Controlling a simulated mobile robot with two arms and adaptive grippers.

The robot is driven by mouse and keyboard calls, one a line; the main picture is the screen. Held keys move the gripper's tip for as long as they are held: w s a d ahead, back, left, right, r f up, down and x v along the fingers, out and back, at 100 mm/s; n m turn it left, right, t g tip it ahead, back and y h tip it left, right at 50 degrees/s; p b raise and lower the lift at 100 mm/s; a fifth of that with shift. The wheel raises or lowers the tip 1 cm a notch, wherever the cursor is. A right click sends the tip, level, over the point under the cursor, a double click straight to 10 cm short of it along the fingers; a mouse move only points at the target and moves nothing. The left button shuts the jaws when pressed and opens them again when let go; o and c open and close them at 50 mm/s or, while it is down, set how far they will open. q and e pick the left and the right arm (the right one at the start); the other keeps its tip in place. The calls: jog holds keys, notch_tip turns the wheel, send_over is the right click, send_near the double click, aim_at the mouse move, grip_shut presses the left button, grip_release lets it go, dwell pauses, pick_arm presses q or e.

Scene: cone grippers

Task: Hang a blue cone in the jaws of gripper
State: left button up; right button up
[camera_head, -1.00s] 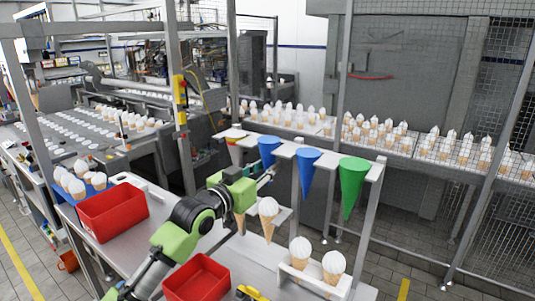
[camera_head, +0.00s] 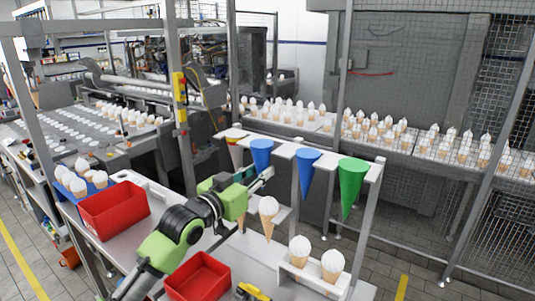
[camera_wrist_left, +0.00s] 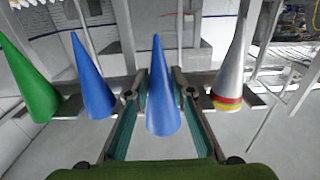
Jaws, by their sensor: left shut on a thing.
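My left gripper (camera_head: 262,180) reaches from the left to the white rack (camera_head: 284,147) and is shut on a blue cone (camera_head: 261,150). In the left wrist view this blue cone (camera_wrist_left: 163,95) stands between the two teal-padded fingers. The cone is at the rack's front edge; I cannot tell whether it is clear of the rack. A second blue cone (camera_head: 307,170) hangs point down in the rack to its right. A green cone (camera_head: 352,182) hangs at the right end. A grey cone with red and yellow bands (camera_wrist_left: 230,75) hangs at the other end. My right gripper is not in view.
Ice-cream cones (camera_head: 268,213) hang below the rack, close to my left gripper. A white holder (camera_head: 310,278) with two ice-cream cones stands on the table. Red bins (camera_head: 115,208) (camera_head: 198,277) stand at left and front. A metal post (camera_head: 372,225) supports the rack's right end.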

pick_arm(q)
jog(key=shift+p+v, duration=1)
jog(key=shift+v, duration=1.7)
